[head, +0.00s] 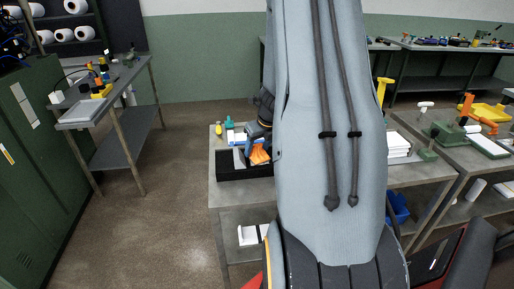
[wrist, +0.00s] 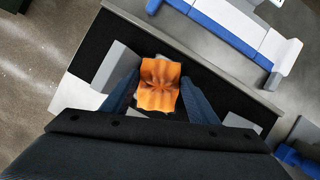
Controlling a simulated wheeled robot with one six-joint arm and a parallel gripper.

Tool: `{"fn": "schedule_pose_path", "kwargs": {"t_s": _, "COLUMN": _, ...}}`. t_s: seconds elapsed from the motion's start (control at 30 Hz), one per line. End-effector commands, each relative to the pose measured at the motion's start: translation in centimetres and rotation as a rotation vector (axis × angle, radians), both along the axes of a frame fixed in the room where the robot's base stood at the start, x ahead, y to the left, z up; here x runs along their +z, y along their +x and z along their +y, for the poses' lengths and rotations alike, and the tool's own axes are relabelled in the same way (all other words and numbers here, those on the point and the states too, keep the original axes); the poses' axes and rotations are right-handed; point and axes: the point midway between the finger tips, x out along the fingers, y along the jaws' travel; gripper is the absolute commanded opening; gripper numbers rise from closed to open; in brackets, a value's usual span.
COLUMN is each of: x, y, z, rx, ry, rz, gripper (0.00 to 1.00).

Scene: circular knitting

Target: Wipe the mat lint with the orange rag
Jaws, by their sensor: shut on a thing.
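The orange rag (wrist: 158,85) is crumpled between the two blue fingers of my gripper (wrist: 160,98) in the wrist view. The gripper is shut on it. In the head view the rag (head: 260,155) shows as a small orange patch below my gripper (head: 259,143), partly hidden by my arm. Beneath the rag is a black surface (wrist: 90,50), which looks like the mat or a dark tray floor. It shows as a black shape (head: 230,172) at the bench's left end in the head view. I cannot make out any lint. I cannot tell whether the rag touches the surface.
A grey piece (wrist: 115,63) and a white piece (wrist: 78,98) lie left of the rag; another grey piece (wrist: 240,121) is at right. A blue-and-white fixture (wrist: 232,27) stands on the bench. My arm hides the bench's middle in the head view.

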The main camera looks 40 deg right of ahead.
Motion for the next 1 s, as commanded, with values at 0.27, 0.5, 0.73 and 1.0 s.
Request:
{"fn": "schedule_pose_path", "kwargs": {"t_s": 0.27, "x": 0.06, "y": 0.01, "z": 0.01, "rx": 0.000, "ry": 0.000, "rz": 0.000, "gripper": 0.29}}
{"fn": "schedule_pose_path", "kwargs": {"t_s": 0.5, "x": -0.16, "y": 0.01, "z": 0.02, "rx": 0.000, "ry": 0.000, "rz": 0.000, "gripper": 0.29}}
{"fn": "schedule_pose_path", "kwargs": {"t_s": 0.73, "x": -0.59, "y": 0.01, "z": 0.01, "rx": -0.001, "ry": 0.000, "rz": 0.000, "gripper": 0.29}}
{"fn": "schedule_pose_path", "kwargs": {"t_s": 1.0, "x": -0.67, "y": 0.00, "z": 0.01, "rx": -0.001, "ry": 0.000, "rz": 0.000, "gripper": 0.62}}
